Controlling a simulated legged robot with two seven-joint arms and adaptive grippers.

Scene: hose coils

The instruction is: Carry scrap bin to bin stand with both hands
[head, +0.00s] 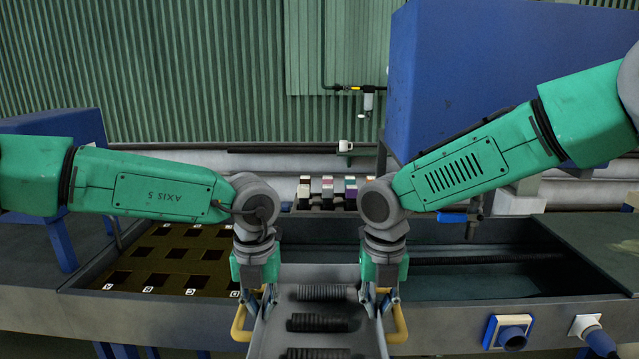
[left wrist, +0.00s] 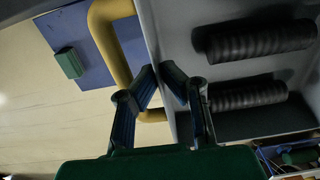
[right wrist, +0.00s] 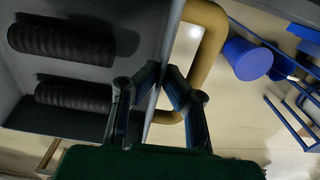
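The scrap bin (head: 268,336) is a grey open tray with a yellow handle (head: 240,322) on its left side and another (head: 400,325) on its right. Several black ribbed hose pieces (head: 320,323) lie in it. My left gripper (head: 268,300) is closed on the left wall's rim beside the handle; in the left wrist view its fingertips (left wrist: 159,76) pinch that edge. My right gripper (head: 383,302) is closed on the right rim likewise, as its fingertips (right wrist: 166,76) show in the right wrist view. The bin's near end is cut off. I cannot identify the bin stand.
A dark bench (head: 35,295) spans behind the bin, with a slotted, lettered panel (head: 170,258) at left and an open trough (head: 480,275) at right. Pale floor (left wrist: 40,120) shows beside the bin.

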